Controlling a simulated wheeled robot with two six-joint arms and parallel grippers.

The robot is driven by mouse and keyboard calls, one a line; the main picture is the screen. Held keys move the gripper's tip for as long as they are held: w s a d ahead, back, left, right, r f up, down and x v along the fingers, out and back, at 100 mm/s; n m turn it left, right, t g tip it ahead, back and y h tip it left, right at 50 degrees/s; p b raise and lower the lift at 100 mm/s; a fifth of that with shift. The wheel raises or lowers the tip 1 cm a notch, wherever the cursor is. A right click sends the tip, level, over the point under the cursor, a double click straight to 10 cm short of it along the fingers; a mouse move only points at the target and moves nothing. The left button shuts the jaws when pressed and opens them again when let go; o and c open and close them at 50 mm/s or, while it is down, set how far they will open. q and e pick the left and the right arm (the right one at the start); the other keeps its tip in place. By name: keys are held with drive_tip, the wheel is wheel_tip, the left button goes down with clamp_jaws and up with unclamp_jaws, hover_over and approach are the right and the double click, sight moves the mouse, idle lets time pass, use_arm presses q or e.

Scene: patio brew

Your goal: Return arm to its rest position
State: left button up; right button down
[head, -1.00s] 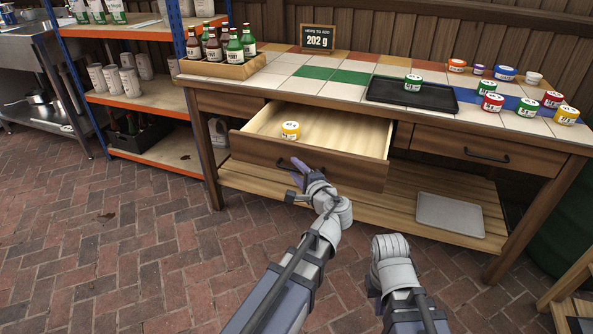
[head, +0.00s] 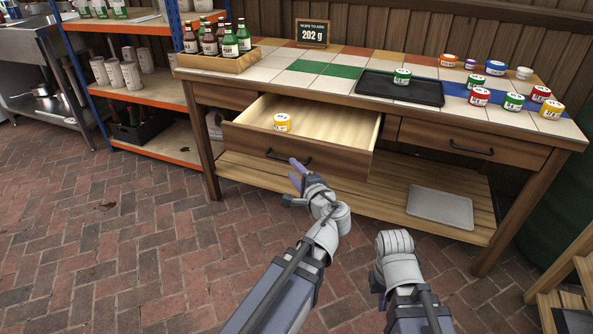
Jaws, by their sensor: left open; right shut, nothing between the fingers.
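My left gripper (head: 297,176) is open and empty. My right arm is folded at the lower middle. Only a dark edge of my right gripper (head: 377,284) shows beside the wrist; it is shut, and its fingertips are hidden.
The worktop holds a black tray (head: 432,96) with a green jar (head: 402,76), several coloured jars at right, a bottle crate (head: 217,64) and a 202 g sign (head: 312,33). A grey tray (head: 440,207) lies on the lower shelf. Brick floor is clear at left.

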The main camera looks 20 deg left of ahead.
use_arm(q)
drive_tip(key=s+d+f+n+g+h+p, duration=0.1)
drive_tip(key=s+d+f+n+g+h, duration=0.5)
drive_tip(key=s+f, duration=0.45)
drive_tip(key=s+d+f+g+h, duration=0.4)
drive_tip(key=s+d+f+g, duration=0.2)
drive_tip(key=s+d, duration=0.45)
wheel_tip(320, 180, up, 38)
drive_tip(key=w+d+n+p, duration=0.1)
drive_tip(key=p, duration=3.7)
drive_tip(key=shift+w+d+f+p, duration=0.25)
drive_tip(key=shift+d+p, duration=0.05)
drive_tip(key=shift+p, duration=0.05)
